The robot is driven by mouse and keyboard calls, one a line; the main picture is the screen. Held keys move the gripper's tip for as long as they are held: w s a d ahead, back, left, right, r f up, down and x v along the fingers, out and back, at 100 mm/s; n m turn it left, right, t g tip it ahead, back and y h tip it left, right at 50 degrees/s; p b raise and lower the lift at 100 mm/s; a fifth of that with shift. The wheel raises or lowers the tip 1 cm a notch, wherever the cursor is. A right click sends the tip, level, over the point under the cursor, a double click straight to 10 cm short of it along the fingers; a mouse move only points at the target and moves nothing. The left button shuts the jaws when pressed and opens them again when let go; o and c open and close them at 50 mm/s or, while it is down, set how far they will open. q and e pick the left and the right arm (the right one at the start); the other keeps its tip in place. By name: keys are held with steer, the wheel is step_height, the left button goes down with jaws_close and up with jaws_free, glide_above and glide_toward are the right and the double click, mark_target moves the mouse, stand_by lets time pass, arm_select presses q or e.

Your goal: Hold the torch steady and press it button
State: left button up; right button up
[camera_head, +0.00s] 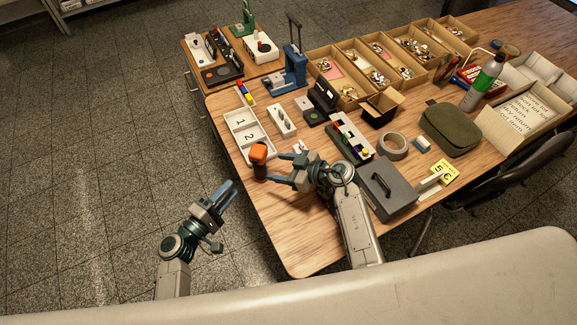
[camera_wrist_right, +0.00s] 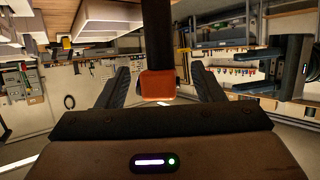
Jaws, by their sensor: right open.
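The torch (camera_head: 258,153), with an orange head and a dark lower part, stands upright near the table's left edge. My right gripper (camera_head: 278,169) is open at the torch's right side, fingers pointing at it. In the right wrist view, which looks upside down, the torch's orange part (camera_wrist_right: 157,84) shows between the two spread fingers, with a gap on each side. I cannot make out its button. My left gripper (camera_head: 227,194) is empty, off the table's left side over the floor; its fingers look close together, but I cannot tell whether they are shut.
A white tray marked 1 and 2 (camera_head: 263,141) lies just behind the torch. A grey box (camera_head: 389,188) and a tape roll (camera_head: 393,146) are right of my right gripper. Wooden bins (camera_head: 346,105) line the back. The table's near left corner is clear.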

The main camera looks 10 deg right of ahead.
mark_target(259, 164)
steer(key=x, duration=0.8)
arm_select(q)
steer(key=shift+c, duration=0.5)
arm_select(e)
steer(key=c, duration=1.1)
arm_select(q)
jaws_close()
